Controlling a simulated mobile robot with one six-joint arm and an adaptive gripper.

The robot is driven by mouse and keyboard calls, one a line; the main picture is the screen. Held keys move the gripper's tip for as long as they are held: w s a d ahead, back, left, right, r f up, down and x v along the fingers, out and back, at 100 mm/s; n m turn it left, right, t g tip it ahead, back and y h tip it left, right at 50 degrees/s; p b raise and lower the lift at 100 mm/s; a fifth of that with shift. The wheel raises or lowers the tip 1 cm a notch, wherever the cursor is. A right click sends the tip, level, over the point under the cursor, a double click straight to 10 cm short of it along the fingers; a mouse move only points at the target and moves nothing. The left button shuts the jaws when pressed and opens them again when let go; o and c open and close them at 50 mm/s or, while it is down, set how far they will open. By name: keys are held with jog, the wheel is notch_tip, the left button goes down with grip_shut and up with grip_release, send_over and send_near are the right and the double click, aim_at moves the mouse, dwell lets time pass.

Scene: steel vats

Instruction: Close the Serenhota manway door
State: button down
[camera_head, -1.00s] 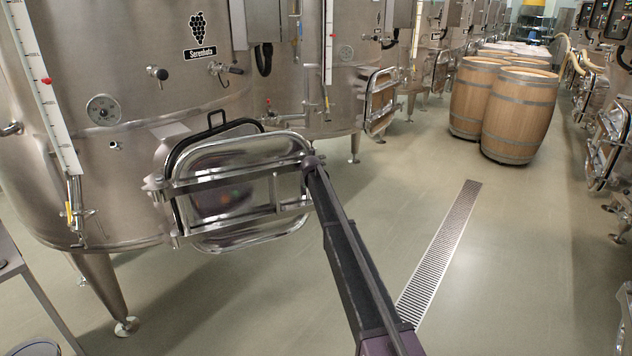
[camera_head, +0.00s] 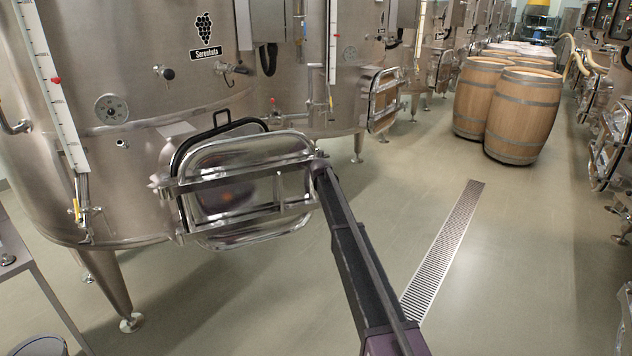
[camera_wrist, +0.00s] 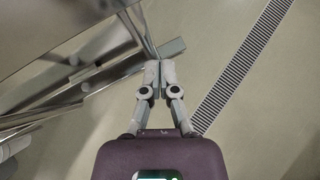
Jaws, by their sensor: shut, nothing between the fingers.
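The Serenhota vat (camera_head: 130,75) stands at the left, with its grape label (camera_head: 204,36) high on the wall. Its steel manway door (camera_head: 250,190) stands ajar, hinged at its left side. Part of the black-rimmed manway opening (camera_head: 188,140) shows behind and above it. My arm reaches to the free right end of the door's bar; the gripper there is mostly hidden by the arm in the head view. In the wrist view my gripper (camera_wrist: 160,72) has its fingertips together beside a metal bar end (camera_wrist: 172,48). I cannot tell whether they touch.
A floor drain grate (camera_head: 442,250) runs along the floor to the right of my arm. Wooden barrels (camera_head: 523,115) stand farther back. A neighbouring vat has its own manway door (camera_head: 383,98). A metal stand (camera_head: 35,285) is at the lower left. Floor around the grate is clear.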

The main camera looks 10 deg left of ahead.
jog(key=s+d+r+p, duration=0.3)
jog(key=s+r+p, duration=0.2)
jog(key=r, duration=0.1)
jog(key=shift+s+d+p, duration=0.15)
jog(key=shift+d+p, duration=0.05)
jog(key=shift+p, duration=0.15)
dwell(0.4)
jog(key=s+d+f+m+g+h, duration=0.1)
jog(key=s+d+f+m+g, duration=0.1)
jog(key=s+d+m, duration=0.85)
jog(key=s+d+f+m+g, duration=0.2)
jog(key=s+d+m, duration=0.5)
jog(key=s, duration=0.7)
jog(key=s+d+m+g, duration=0.2)
jog(key=s+d+m, duration=0.3)
jog(key=s+m, duration=0.5)
jog(key=s+d+f+m+g, duration=0.1)
jog(key=s+d+m+g, duration=0.2)
jog(key=s+m, duration=0.7)
jog(key=s+d, duration=0.2)
jog(key=s, duration=0.7)
jog(key=shift+f, duration=0.15)
